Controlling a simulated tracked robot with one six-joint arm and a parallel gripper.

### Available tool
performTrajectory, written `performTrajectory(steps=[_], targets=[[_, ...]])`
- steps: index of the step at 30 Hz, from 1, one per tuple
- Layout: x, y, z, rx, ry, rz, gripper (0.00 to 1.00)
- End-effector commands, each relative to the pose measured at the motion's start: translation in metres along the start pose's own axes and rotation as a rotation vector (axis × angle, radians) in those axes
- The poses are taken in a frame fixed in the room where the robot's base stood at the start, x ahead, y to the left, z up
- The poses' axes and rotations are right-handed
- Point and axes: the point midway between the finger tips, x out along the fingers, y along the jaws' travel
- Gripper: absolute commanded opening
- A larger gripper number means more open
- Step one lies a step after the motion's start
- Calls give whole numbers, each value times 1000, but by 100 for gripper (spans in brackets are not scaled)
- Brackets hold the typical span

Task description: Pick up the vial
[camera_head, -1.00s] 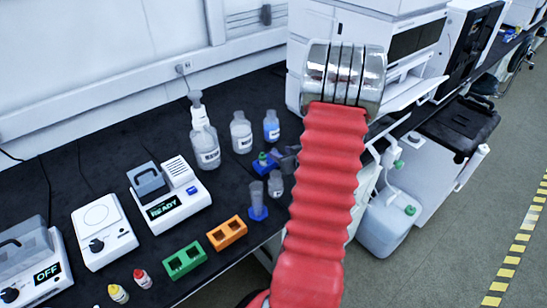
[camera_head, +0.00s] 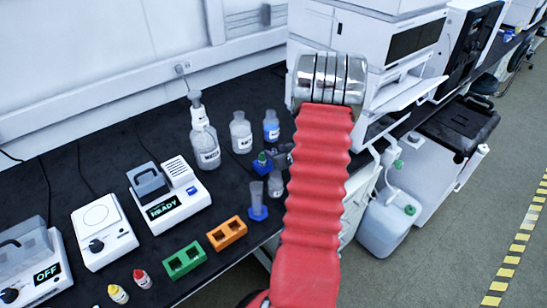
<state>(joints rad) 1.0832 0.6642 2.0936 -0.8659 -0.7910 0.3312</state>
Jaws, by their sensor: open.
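Two small vials stand at the bench's front left: one has a yellow cap (camera_head: 118,294) and one a red cap (camera_head: 142,279). A small clear container (camera_head: 276,184) stands near my arm, beside a clear cylinder on a blue base (camera_head: 258,203). I cannot tell which of these the task means. My gripper (camera_head: 282,154) shows only as a dark grey part left of my red arm, which hides the rest. It is open, above the bench and close to a blue item with a green cap (camera_head: 262,162). I see nothing held in it.
A green rack (camera_head: 184,260) and an orange rack (camera_head: 227,233) lie near the bench's front edge. A device reading READY (camera_head: 170,200) stands left of centre. Several bottles, including a spray bottle (camera_head: 204,142), stand behind. A white instrument (camera_head: 400,45) rises behind my arm.

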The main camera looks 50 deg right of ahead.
Motion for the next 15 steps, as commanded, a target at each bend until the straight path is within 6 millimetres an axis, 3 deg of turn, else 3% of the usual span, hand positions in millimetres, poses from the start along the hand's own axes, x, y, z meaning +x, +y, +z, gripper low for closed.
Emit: performTrajectory(steps=[8,15], targets=[[0,0,0,0,0,0,41],[0,0,0,0,0,-1,24]])
